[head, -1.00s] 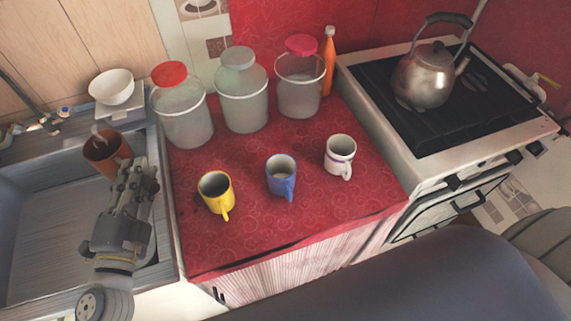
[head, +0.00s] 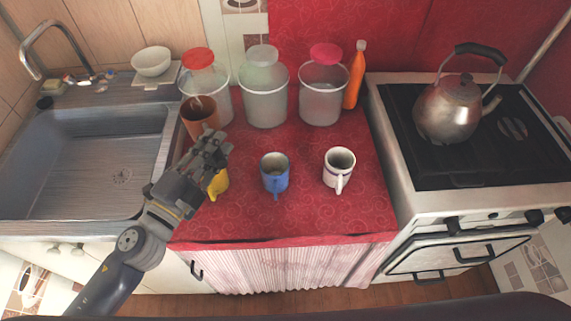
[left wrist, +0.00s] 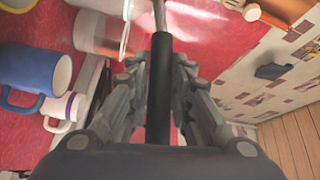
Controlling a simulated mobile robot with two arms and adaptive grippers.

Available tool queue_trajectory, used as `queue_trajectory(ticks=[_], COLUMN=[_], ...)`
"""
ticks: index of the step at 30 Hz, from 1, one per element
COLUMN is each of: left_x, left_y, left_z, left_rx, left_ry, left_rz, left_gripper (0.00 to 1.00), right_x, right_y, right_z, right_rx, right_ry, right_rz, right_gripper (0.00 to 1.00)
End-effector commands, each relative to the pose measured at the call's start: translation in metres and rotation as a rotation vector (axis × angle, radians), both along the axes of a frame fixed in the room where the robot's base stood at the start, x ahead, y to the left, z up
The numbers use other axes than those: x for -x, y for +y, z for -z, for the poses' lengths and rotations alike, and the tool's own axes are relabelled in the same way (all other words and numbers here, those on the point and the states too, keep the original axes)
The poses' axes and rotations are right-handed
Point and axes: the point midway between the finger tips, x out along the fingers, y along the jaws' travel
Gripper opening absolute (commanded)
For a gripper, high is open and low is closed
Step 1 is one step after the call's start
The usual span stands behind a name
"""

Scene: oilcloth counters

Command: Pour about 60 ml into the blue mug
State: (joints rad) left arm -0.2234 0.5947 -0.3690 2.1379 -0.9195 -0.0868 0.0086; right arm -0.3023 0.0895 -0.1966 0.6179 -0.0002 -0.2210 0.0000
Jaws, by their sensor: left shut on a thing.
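The blue mug (head: 275,180) stands upright on the red oilcloth counter, between the yellow and white mugs; I cannot tell how much is in it. It also shows in the left wrist view (left wrist: 30,72). My left gripper (head: 213,150) is shut on the black handle (left wrist: 160,85) of a brown pot (head: 201,114). The pot looks roughly upright, raised in front of the red-lidded jar, left of and behind the blue mug. Its contents are not clear. The pot's body is not clearly seen in the left wrist view. My right gripper is out of view.
The yellow mug (head: 220,184) is partly hidden by my left gripper. A white mug (head: 339,169) stands right of the blue one. Jars with red (head: 198,58), grey (head: 262,55) and pink lids (head: 326,53) and an orange bottle (head: 355,76) line the back. A kettle (head: 450,112) is on the stove.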

Motion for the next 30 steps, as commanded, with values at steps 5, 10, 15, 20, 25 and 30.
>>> queue_trajectory(ticks=[5,10,15,20,25,30], left_x=[-0.005,-0.005,-0.003,0.000,0.003,0.004], left_y=[-0.006,-0.007,-0.004,0.000,0.002,0.003], left_z=[0.013,0.032,0.053,0.069,0.079,0.081], left_rx=[-0.012,-0.016,-0.016,-0.013,-0.010,-0.009], left_ry=[0.000,0.010,0.021,0.025,0.027,0.028], left_rz=[0.146,0.267,0.369,0.441,0.486,0.501], left_gripper=[0.00,0.00,0.00,0.00,0.00,0.00], right_x=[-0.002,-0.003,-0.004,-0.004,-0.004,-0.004], right_y=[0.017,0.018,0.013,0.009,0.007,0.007], right_z=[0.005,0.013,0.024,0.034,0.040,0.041], right_rx=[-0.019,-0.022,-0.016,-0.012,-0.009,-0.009], right_ry=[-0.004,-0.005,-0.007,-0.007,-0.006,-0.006], right_rz=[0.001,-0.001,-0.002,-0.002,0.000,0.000], right_gripper=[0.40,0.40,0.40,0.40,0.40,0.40])
